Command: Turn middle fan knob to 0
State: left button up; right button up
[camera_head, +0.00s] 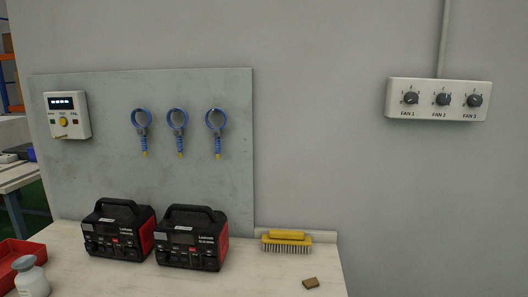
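A white fan control box (440,109) is mounted on the grey wall at the right, under a vertical conduit. It carries three dark round knobs labelled FAN 1, FAN 2 and FAN 3. The middle knob, FAN 2 (443,100), sits between the FAN 1 knob (410,98) and the FAN 3 knob (474,100). Each knob has a light pointer mark, but the exact number it points to is too small to read. Neither of my grippers is in view.
A tester (68,115) and blue straps (177,130) hang on a panel. The wall around the fan box is clear.

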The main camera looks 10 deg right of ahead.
aim_at(443, 99)
jog(key=z, duration=1.35)
